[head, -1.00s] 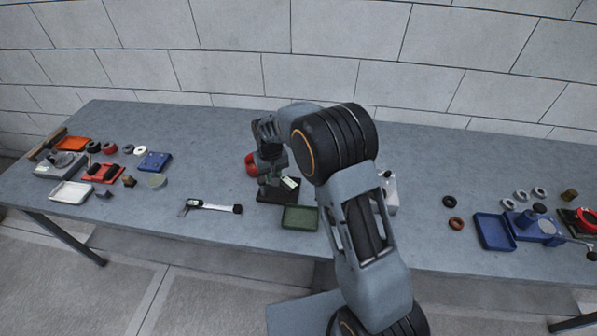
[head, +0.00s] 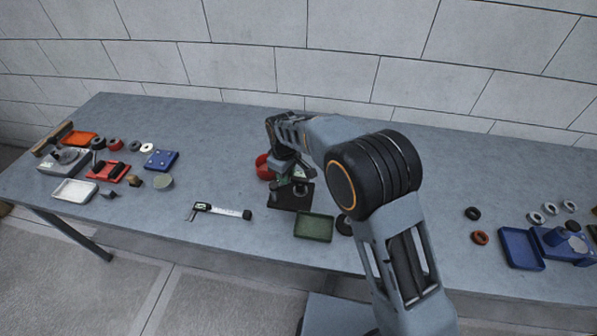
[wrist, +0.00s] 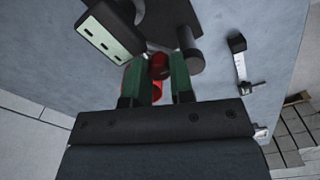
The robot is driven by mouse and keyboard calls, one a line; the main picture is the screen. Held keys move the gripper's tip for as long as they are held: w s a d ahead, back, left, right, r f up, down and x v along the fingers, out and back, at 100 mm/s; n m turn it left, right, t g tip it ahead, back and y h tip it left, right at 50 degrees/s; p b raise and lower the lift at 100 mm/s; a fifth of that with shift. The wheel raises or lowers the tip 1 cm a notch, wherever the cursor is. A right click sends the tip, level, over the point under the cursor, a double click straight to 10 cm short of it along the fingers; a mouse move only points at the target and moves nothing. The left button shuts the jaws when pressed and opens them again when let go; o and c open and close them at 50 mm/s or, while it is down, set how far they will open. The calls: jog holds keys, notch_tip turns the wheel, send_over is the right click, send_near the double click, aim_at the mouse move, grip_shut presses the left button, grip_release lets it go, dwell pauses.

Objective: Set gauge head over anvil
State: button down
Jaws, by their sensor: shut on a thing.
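A small measuring stand with a black base (head: 290,200) sits on the bench; a round dark piece, perhaps the anvil (head: 301,188), shows on it. My gripper (wrist: 158,72), with green fingers in the wrist view, is closed around a small dark red knob (wrist: 159,64). A dark block with a pale slotted face, apparently the gauge head (wrist: 107,35), is left of the fingers in the wrist view. How the knob joins the block is hidden. In the head view my wrist covers the stand's upper part, so whether the head is over the anvil is unclear.
A green tray (head: 314,228) lies in front of the stand, and a caliper (head: 222,210) lies to the left. A red ring-like part (head: 264,168) is close behind the stand. Blue fixtures (head: 521,248) are at the right. Bench between caliper and stand is clear.

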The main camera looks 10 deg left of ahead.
dwell(0.5)
jog(key=c, duration=1)
grip_release()
jog(key=shift+r, duration=0.15)
notch_tip(320, 180, up, 14)
jog(key=shift+f+b, duration=0.2)
jog(key=shift+b, duration=0.25)
